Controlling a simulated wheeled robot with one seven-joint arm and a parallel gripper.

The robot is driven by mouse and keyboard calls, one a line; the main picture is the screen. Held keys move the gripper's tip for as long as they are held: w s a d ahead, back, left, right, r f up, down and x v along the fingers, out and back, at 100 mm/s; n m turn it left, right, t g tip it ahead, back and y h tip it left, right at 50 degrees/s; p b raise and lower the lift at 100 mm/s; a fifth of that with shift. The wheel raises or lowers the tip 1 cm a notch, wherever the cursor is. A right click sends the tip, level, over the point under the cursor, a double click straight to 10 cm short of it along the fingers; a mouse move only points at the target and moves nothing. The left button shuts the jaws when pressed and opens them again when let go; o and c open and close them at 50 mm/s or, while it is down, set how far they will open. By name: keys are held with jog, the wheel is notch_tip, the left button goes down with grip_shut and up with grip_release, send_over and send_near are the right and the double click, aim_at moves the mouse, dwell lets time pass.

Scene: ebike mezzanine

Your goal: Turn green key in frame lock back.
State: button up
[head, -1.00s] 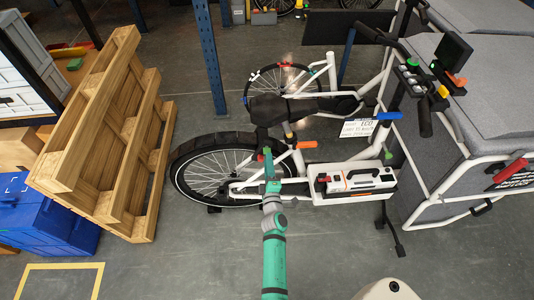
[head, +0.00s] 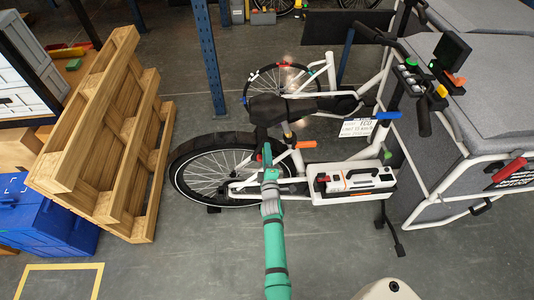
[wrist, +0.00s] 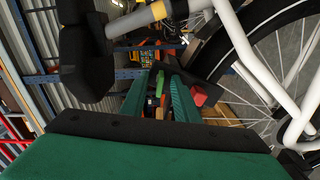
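My gripper (wrist: 160,84) reaches in beside the bike's rear wheel, under the saddle. Its two green fingers stand apart in the wrist view. A small bright green piece, which looks like the key (wrist: 160,84), shows between the fingertips; I cannot tell if either finger touches it. A black part, likely the frame lock (wrist: 175,68), lies just past the tips, with a red piece (wrist: 198,96) by the right finger. In the head view my gripper (head: 267,155) covers the lock area, and the key is hidden there.
The saddle (head: 267,109) is close above my gripper. The rear wheel (head: 191,181) is left of it, and a white battery box (head: 355,180) right of it. A wooden pallet (head: 112,137) leans at left. The floor in front is open.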

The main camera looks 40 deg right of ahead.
grip_shut()
jog(key=shift+n, duration=1.4)
jog(key=shift+n, duration=1.4)
